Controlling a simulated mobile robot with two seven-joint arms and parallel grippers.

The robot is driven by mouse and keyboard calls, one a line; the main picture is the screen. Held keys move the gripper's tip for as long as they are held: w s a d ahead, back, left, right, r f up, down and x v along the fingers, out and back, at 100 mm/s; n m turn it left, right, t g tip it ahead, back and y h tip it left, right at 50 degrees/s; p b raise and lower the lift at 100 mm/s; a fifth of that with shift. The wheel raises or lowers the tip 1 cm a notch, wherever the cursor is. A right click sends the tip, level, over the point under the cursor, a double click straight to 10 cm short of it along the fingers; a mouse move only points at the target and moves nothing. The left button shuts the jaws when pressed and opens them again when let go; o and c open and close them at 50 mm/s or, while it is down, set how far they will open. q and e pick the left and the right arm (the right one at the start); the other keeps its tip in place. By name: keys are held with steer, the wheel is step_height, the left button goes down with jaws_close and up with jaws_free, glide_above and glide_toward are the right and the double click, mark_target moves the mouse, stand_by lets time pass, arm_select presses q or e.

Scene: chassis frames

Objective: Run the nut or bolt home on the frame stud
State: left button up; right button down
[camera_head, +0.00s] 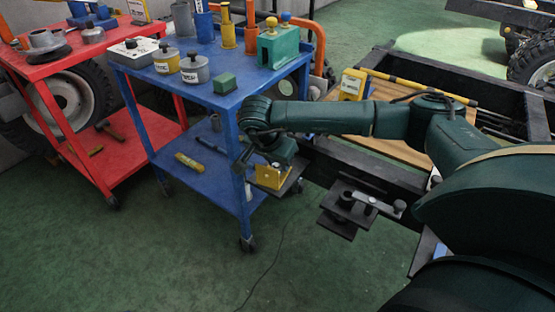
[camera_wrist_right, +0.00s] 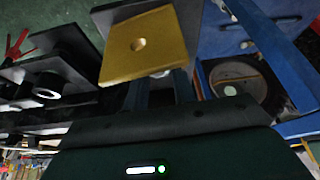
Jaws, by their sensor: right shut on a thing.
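My right gripper (camera_head: 276,157) is at the frame's side, beside the blue cart. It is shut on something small. In the right wrist view a small pale edge (camera_wrist_right: 162,73) shows between the fingertips (camera_wrist_right: 161,82); the rest is hidden. Right by the fingertips is a yellow plate (camera_wrist_right: 119,61) with a round hole, lying against a dark plate (camera_wrist_right: 112,14). The yellow plate (camera_head: 270,178) and dark plate (camera_head: 293,183) also show in the head view, just below the gripper. Whether the held thing touches the yellow plate I cannot tell. My left gripper is not in view.
The black chassis frame (camera_head: 370,165) carries another dark bracket (camera_head: 338,224) with short round posts, right of my gripper. The blue cart (camera_head: 205,95) holds pots, blocks and tools. A red cart (camera_head: 60,65) stands left. The green floor in front is clear.

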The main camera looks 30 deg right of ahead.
steer(key=shift+a+m, duration=0.4)
steer(key=shift+a, duration=0.2)
steer(key=m+g, duration=0.1)
steer(key=m, duration=0.2)
steer(key=shift+p, duration=0.3)
steer(key=c, duration=1.6)
jaws_free()
steer(key=shift+m+g, duration=0.3)
steer(key=shift+o, duration=1.1)
steer(key=o, duration=0.3)
steer(key=shift+d, duration=0.15)
steer(key=shift+d, duration=0.1)
steer(key=shift+c, duration=1.3)
